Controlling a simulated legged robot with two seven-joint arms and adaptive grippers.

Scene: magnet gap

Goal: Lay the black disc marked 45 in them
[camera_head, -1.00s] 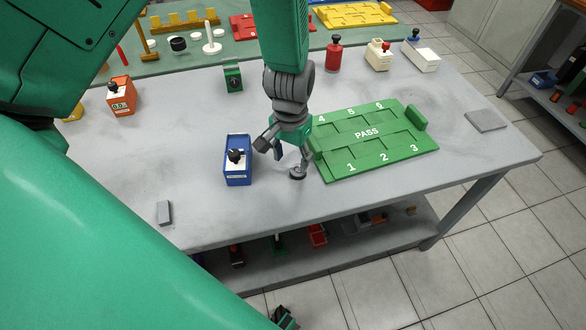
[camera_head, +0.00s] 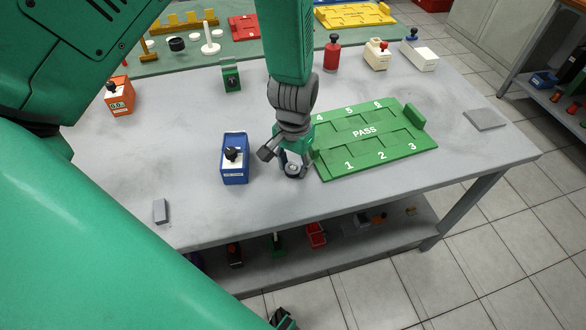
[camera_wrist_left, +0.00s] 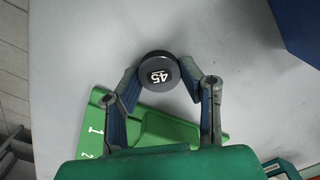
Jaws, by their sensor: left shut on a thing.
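The black disc marked 45 (camera_wrist_left: 159,71) is between the fingertips of my left gripper (camera_head: 291,164), which is shut on it. In the head view the disc (camera_head: 292,171) is small, at or just above the grey table, and partly hidden by the fingers; I cannot tell whether it touches the table. The left wrist view shows its white 45 facing the camera, with a fingertip on each side. The green PASS board (camera_head: 340,163), with bays numbered 1 to 6, lies just right of the gripper.
A blue box with a black knob (camera_head: 235,172) stands close left of the gripper. A grey block (camera_head: 160,211) lies near the front left edge, a flat grey plate (camera_head: 485,120) at the right. An orange box (camera_head: 120,98) and red bottle (camera_head: 332,55) stand farther back.

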